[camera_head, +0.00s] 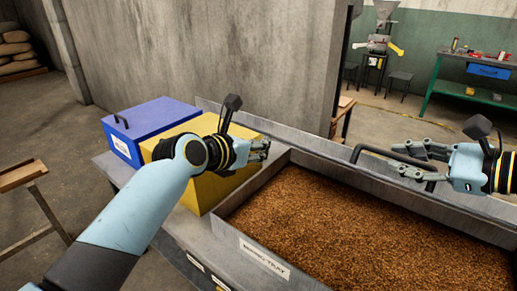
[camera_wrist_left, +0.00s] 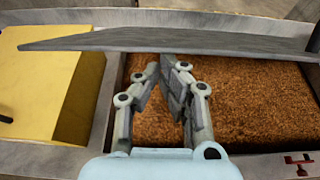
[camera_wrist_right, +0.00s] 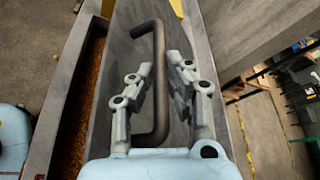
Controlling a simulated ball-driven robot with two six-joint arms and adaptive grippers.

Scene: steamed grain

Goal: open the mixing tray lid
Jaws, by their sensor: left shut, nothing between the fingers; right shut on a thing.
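The mixing tray (camera_head: 236,240) is a grey metal trough full of brown grain (camera_head: 350,235), labelled at its near left corner. Its grey lid (camera_head: 325,168) is raised along the far side, and most of the grain is uncovered. The lid shows as a tilted slab in the left wrist view (camera_wrist_left: 130,40). My right gripper (camera_head: 395,160) is shut on the dark bar handle (camera_head: 372,150) of the lid; the bar passes between its fingers in the right wrist view (camera_wrist_right: 158,85). My left gripper (camera_head: 266,150) is shut and empty above the tray's left end.
A yellow box (camera_head: 205,190) and a blue box (camera_head: 150,115) with a handle stand left of the tray, close to my left arm. A concrete wall (camera_head: 220,50) rises behind. A green workbench (camera_head: 460,75) stands far off at the right.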

